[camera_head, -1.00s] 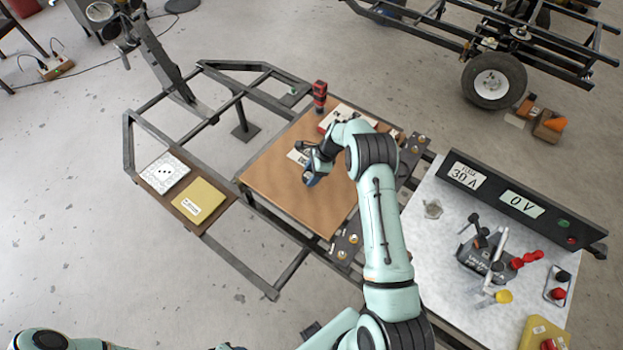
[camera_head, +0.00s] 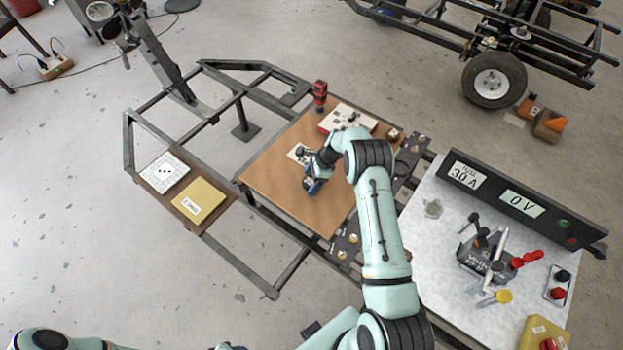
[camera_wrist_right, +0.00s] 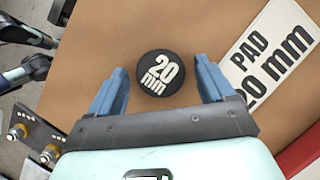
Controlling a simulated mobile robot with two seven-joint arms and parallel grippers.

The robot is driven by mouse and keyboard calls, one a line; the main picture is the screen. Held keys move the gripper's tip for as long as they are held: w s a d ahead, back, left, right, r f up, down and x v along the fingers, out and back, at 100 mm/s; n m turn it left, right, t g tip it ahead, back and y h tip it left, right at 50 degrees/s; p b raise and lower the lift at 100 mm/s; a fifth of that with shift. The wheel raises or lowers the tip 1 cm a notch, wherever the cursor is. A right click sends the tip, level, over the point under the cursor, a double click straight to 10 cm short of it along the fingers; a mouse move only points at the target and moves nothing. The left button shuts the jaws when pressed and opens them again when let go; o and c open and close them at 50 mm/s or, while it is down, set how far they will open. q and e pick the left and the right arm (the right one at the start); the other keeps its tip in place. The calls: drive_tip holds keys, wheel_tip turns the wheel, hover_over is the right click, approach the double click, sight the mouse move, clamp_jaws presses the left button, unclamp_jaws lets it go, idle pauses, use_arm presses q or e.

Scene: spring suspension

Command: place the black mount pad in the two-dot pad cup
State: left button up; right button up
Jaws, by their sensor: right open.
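The black mount pad (camera_wrist_right: 160,73) is a round black disc marked "20 mm", lying on the brown board in the right wrist view. My right gripper (camera_wrist_right: 160,78) is open, with one blue finger on each side of the pad and a visible gap on both sides. In the head view my right gripper (camera_head: 313,184) is low over the board and hides the pad. I cannot pick out the two-dot pad cup in either view. My left gripper is not in view; only part of a pale arm shows at the lower left.
The brown board (camera_head: 277,190) is mostly clear. A white "PAD 20 mm" label (camera_wrist_right: 270,60) lies beside the pad. A white-topped box (camera_head: 347,118) and a red-black tool (camera_head: 320,95) stand at the back. A dark plate with brass fittings (camera_head: 345,246) borders the board.

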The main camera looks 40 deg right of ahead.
drive_tip(key=v, duration=1.1)
drive_tip(key=shift+o, duration=0.5)
drive_tip(key=shift+d+r, duration=0.1)
drive_tip(key=shift+r, duration=0.35)
drive_tip(key=n+g+h+b, duration=0.2)
drive_tip(key=n+h+b, duration=0.15)
drive_tip(key=n, duration=0.85)
hover_over(309, 181)
drive_tip(key=shift+h, duration=0.25)
wheel_tip(309, 181, down, 6)
drive_tip(key=shift+s+r+p, duration=0.1)
drive_tip(key=shift+p, duration=0.3)
wheel_tip(309, 181, down, 5)
drive_tip(key=shift+s+d+f, duration=0.1)
drive_tip(key=shift+f, duration=0.05)
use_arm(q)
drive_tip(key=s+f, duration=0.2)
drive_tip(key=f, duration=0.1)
use_arm(e)
drive_tip(key=shift+c, duration=0.3)
